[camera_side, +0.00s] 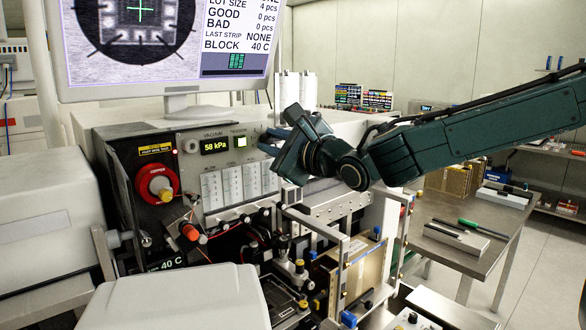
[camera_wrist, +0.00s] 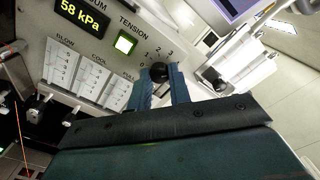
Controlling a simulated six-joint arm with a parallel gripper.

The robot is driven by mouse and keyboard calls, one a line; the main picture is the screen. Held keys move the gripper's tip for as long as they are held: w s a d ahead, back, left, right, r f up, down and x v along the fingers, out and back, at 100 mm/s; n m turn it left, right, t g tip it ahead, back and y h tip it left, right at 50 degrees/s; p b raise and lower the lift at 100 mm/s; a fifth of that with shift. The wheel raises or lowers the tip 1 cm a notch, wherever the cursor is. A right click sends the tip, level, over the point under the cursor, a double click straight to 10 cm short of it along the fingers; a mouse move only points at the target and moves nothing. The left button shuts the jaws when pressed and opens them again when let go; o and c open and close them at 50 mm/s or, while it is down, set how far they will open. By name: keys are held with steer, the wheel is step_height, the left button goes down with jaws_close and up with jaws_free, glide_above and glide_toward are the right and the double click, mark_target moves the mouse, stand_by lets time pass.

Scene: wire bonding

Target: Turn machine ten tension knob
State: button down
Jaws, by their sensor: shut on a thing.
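The tension knob (camera_wrist: 159,70) is a round black knob on the pale front panel, with a printed scale around it, in the wrist view. The word TENSION is printed on the panel near it. My gripper (camera_wrist: 161,77) has its two blue fingers on either side of the knob and is shut on it. In the side view, my gripper (camera_side: 271,141) reaches the panel from the right, just right of the lit green button (camera_side: 240,142). The knob is hidden behind the fingers there. I cannot read the knob's pointer.
A vacuum display (camera_side: 214,146) reads 58 kPa, left of the button. Below are white gauges (camera_side: 232,185). A red and yellow spool (camera_side: 157,184) is at the left, a monitor (camera_side: 165,45) above. A metal frame (camera_side: 345,250) stands below my gripper. A steel table (camera_side: 470,235) is at right.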

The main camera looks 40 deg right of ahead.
steer(key=c, duration=1.3)
jaws_free()
steer(key=shift+s, duration=0.1)
steer(key=s, duration=1.3)
steer(key=shift+s, duration=0.35)
